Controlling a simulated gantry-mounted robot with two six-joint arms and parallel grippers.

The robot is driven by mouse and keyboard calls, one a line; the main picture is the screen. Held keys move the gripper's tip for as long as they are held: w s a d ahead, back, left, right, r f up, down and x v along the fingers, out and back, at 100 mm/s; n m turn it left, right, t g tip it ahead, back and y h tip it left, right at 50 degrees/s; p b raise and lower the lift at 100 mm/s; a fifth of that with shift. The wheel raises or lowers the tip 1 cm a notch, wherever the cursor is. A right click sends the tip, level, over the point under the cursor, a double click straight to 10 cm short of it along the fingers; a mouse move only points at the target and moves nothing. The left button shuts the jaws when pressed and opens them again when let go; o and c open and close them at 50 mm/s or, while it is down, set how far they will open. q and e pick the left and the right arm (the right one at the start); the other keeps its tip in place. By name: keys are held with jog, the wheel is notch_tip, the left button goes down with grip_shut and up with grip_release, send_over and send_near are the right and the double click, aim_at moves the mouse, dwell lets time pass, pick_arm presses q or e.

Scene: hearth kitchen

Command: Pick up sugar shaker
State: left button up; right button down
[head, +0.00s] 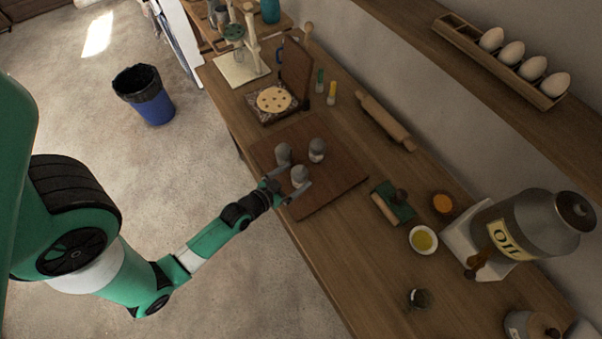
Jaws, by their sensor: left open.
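Three small grey-topped shakers stand close together on a dark wooden board (335,185) on the counter. One shaker (283,154) is at the back left, one shaker (317,149) is at the back right, and one shaker (299,174) is at the front. I cannot tell which holds sugar. My left gripper (294,180) is open at the front shaker, with its fingers reaching to either side of it. I cannot tell whether they touch it. My right gripper is not in view.
A waffle iron (273,101) stands open behind the board. A rolling pin (386,122) lies at the back right. A green-and-wood tool (393,203), a bowl of yellow liquid (423,240) and an oil dispenser (530,225) are to the right.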

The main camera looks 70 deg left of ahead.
aim_at(305, 168)
pick_arm(q)
jog(key=shift+f+b+x, duration=0.1)
jog(key=shift+b+x, duration=0.15)
jog(key=shift+x, duration=1.3)
jog(key=shift+f+b+x, duration=0.15)
jog(key=shift+b+x, duration=0.05)
jog(key=shift+x, duration=1.3)
jog(key=shift+s+d, duration=0.1)
jog(key=c, duration=1.5)
jog(key=shift+r, duration=0.15)
jog(key=r+p, duration=0.2)
jog(key=r, duration=0.1)
jog(key=d+r+p, duration=0.1)
jog(key=r, duration=0.1)
jog(key=shift+s, duration=0.3)
jog(key=s+d+r, duration=0.1)
jog(key=s+d+r+p, duration=0.1)
jog(key=r, duration=0.1)
jog(key=s+d+r, duration=0.1)
jog(key=shift+d+r, duration=0.1)
jog(key=shift+r, duration=0.1)
jog(key=shift+s+d+r+b, duration=0.55)
jog(key=shift+s+d, duration=0.4)
jog(key=shift+d, duration=0.1)
jog(key=shift+s+d+r+b, duration=0.5)
jog(key=shift+s+d+r, duration=0.1)
jog(key=shift+s+d, duration=0.4)
jog(key=shift+s+d+r+b, duration=0.55)
jog(key=shift+s+d, duration=0.4)
jog(key=shift+d, duration=0.1)
